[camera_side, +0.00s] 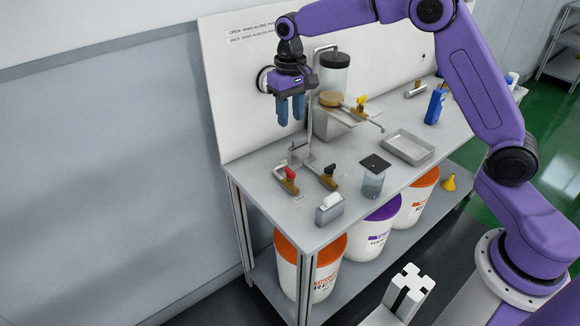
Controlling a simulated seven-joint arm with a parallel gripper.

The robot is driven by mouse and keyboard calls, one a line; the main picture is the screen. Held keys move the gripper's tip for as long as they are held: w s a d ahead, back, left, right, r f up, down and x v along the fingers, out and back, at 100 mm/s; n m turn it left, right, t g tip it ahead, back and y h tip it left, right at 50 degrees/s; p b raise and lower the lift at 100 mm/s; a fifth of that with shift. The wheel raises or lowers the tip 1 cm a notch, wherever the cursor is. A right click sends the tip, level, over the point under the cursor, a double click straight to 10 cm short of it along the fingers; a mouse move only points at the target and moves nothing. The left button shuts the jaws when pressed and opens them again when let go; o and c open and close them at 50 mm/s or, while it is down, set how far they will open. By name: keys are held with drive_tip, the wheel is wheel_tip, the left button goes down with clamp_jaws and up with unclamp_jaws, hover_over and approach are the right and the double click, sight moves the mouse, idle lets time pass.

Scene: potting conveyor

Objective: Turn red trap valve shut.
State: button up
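The red-handled valve (290,174) sits on a brass body near the front left of the grey bench. It is small in view, and I cannot tell clearly whether its handle lies along or across the pipe. A black-handled valve (329,170) is just to its right, and a yellow-handled valve (361,102) is higher up at the glassware. My gripper (291,122) hangs above and behind the red valve, with its blue fingers pointing down. The fingers look apart with a narrow gap and nothing between them. My gripper touches no valve.
A vertical metal pipe (310,110) stands just right of my gripper. A white back panel (235,90) rises behind.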

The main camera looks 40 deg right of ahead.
sight(290, 170)
drive_tip(key=f, duration=1.7)
drive_tip(key=shift+w+d+f, duration=0.15)
drive_tip(key=shift+w+f, duration=0.1)
drive_tip(key=shift+f, duration=0.05)
drive_tip(key=shift+c, duration=0.3)
clamp_jaws()
